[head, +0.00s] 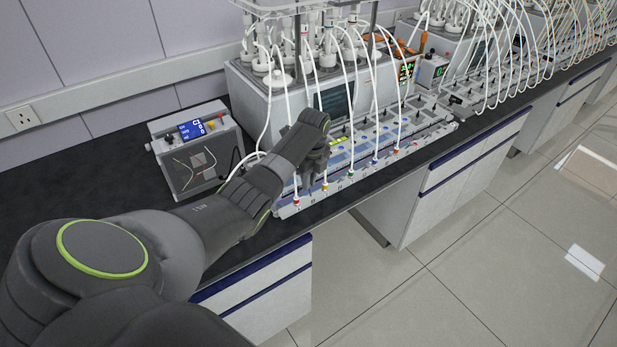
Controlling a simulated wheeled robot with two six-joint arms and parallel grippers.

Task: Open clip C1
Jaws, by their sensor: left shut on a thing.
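My left gripper (313,170) points down over the near end of the long valve rail (289,211), just behind the red and yellow tube ends. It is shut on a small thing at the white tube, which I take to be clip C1. The clip is hidden by the fingers, and I cannot read its label. White tubes run down to coloured ends on the rail: red (296,202), yellow (325,187), green (350,174) and blue (375,160). My right gripper is not in view.
A control box with a blue display (193,129) stands left of my forearm on the black bench (70,165). A large reactor unit (257,100) with glassware stands behind the rail. More tubed units (510,60) continue to the right. The floor in front is clear.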

